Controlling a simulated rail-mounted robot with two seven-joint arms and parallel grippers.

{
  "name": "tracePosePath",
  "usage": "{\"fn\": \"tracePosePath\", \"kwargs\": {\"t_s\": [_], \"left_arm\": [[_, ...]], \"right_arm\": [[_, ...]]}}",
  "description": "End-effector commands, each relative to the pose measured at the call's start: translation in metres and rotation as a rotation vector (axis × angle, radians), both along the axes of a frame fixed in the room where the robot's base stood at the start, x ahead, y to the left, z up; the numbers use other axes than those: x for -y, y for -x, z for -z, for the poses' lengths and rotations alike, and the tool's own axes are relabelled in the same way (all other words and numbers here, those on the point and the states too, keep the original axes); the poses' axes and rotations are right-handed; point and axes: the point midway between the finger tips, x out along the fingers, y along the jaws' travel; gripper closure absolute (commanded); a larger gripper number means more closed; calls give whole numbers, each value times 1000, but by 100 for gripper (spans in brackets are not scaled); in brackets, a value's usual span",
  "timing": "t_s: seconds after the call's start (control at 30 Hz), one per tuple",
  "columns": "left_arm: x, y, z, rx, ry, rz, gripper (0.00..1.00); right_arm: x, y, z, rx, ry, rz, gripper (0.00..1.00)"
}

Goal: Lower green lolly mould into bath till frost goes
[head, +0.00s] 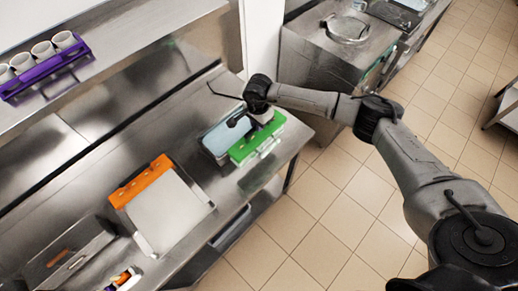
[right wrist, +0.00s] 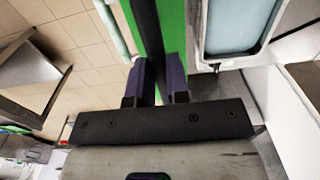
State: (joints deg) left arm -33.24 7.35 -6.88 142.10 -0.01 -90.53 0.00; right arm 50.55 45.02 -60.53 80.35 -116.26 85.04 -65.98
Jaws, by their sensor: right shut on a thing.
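The green lolly mould (head: 243,152) is at the right end of the steel counter in the head view. My right gripper (head: 259,116) is above it and shut on it. In the right wrist view the two purple fingers (right wrist: 161,78) close on a dark bar that runs over the green mould (right wrist: 176,30). The bath (head: 211,142), a pale metal basin with light blue liquid, is directly left of the mould. It also shows in the right wrist view (right wrist: 203,48), beside the mould rather than under it. Frost on the mould cannot be made out. My left gripper is out of view.
A white tray with an orange end (head: 150,184) lies on the counter (head: 188,120). A metal box (head: 70,252) stands lower left. A purple rack (head: 62,62) of white cups sits on the upper shelf. A steel freezer (head: 318,62) stands behind my right arm.

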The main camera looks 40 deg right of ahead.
Motion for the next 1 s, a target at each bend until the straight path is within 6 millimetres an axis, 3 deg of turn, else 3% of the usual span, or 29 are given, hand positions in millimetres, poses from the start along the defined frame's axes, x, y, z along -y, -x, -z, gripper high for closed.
{"fn": "tracePosePath", "kwargs": {"t_s": [0.47, 1.0], "left_arm": [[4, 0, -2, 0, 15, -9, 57], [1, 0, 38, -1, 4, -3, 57]], "right_arm": [[0, -1, -5, 3, 0, 0, 100], [-4, -38, 0, 5, -1, 1, 100]]}}
